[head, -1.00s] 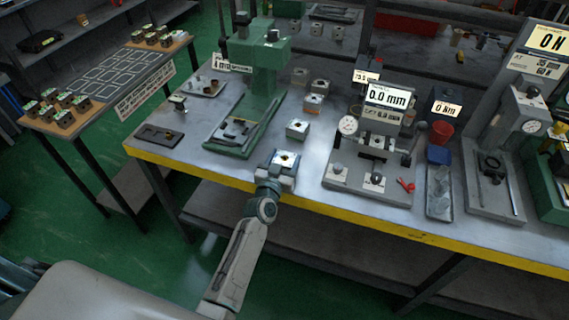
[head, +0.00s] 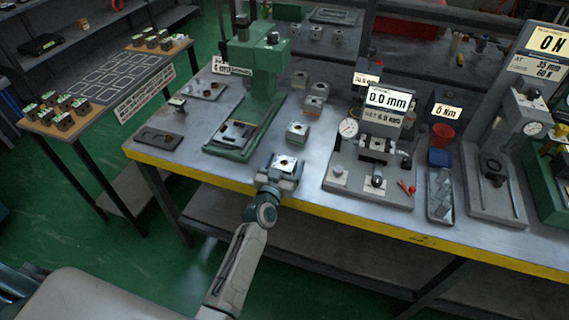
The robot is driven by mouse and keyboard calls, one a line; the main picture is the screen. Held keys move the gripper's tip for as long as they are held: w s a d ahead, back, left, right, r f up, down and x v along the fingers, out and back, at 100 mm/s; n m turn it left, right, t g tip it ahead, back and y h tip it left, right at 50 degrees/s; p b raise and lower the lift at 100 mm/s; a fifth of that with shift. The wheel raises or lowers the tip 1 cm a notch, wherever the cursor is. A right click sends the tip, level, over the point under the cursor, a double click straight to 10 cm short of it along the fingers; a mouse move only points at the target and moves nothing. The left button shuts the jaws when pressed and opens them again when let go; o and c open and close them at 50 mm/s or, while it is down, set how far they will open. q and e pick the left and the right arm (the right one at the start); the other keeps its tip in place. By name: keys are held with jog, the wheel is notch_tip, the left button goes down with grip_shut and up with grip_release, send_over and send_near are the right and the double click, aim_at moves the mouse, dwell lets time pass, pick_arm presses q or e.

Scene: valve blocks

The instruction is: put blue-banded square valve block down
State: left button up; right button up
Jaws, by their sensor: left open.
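A square metal valve block (head: 287,161) with a dark centre hole sits near the yellow front edge of the bench, at the fingers of my left gripper (head: 281,169). The left gripper is open around or right beside this block; its fingers hide the lower sides, so its band colour and exact contact with the bench cannot be told. Another square block (head: 297,130) stands just behind it, apart from the gripper. My right gripper is not in view.
A green press (head: 258,80) stands to the left and a dial gauge fixture (head: 370,165) to the right. More blocks, one orange-banded (head: 313,104), stand behind. A dark tray (head: 160,138) lies at the left. Bare bench lies left of the gripper.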

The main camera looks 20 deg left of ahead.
pick_arm(q)
jog(key=shift+s+f, duration=0.1)
jog(key=shift+s, duration=0.1)
jog(key=s+b, duration=0.2)
jog(key=s, duration=0.8)
jog(key=shift+s+a+r, duration=0.2)
jog(key=shift+a+r, duration=0.05)
jog(key=shift+r, duration=0.15)
